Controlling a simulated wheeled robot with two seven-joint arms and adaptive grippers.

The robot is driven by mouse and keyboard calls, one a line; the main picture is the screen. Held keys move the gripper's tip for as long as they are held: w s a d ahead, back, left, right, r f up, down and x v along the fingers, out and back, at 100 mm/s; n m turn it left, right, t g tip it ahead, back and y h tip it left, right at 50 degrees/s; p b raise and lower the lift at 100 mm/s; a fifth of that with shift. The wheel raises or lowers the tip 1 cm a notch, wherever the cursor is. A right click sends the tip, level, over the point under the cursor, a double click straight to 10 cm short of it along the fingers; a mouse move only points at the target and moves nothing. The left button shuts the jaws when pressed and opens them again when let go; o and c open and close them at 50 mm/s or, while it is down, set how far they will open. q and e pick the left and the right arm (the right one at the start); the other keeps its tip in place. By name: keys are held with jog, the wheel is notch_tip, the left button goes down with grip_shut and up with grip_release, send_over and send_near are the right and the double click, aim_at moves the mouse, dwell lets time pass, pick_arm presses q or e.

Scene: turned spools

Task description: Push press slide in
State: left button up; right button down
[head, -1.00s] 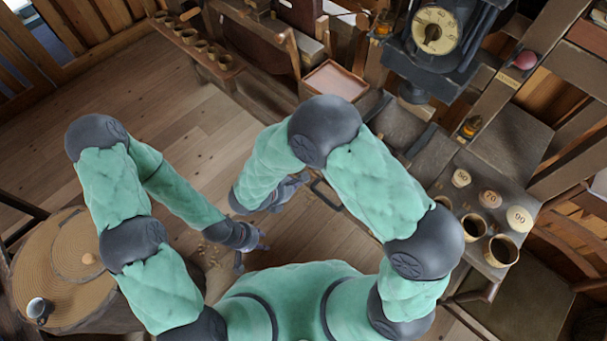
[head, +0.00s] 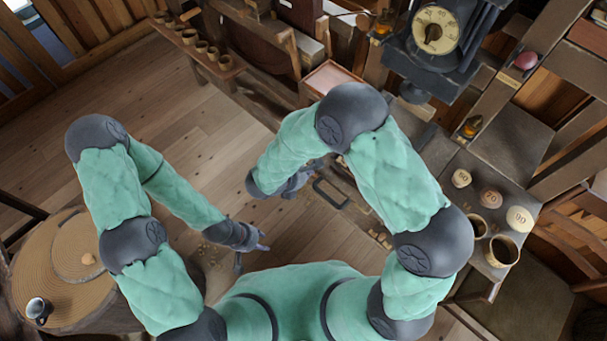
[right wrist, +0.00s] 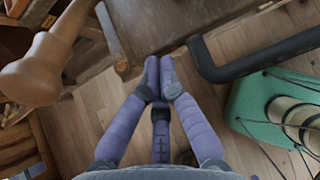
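The press (head: 430,50) stands at the top right with a round pale dial. A black bar handle (head: 330,192) lies at the bench's front edge; it looks like the slide's handle, but I cannot tell how far the slide is out. A black bent bar, apparently this handle, also shows in the right wrist view (right wrist: 255,62). My right gripper (head: 306,176) is just left of the handle, apart from it. In the right wrist view its fingers (right wrist: 160,78) meet at the tips with nothing between them. My left gripper (head: 254,255) is open and empty over the floor.
A wooden lever with a rounded end (right wrist: 35,75) is close on the left in the right wrist view. Marked weights (head: 490,197) and cups (head: 502,250) stand on the right bench. A round woven-topped table (head: 60,275) is at lower left. Open floor lies between.

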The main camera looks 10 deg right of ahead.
jog(key=w+d+b, duration=0.1)
jog(key=w+d, duration=0.2)
jog(key=d, duration=0.1)
jog(key=w+d+b, duration=0.1)
jog(key=w+d, duration=0.3)
jog(key=d, duration=0.1)
jog(key=w+d+b, duration=0.2)
jog(key=w+d, duration=0.2)
jog(key=d, duration=0.1)
jog(key=shift+d+f, duration=0.1)
jog(key=shift+d, duration=0.1)
jog(key=shift+w+d, duration=0.65)
jog(key=shift+d, duration=0.05)
pick_arm(q)
notch_tip(320, 180, down, 4)
jog(key=shift+f, duration=0.2)
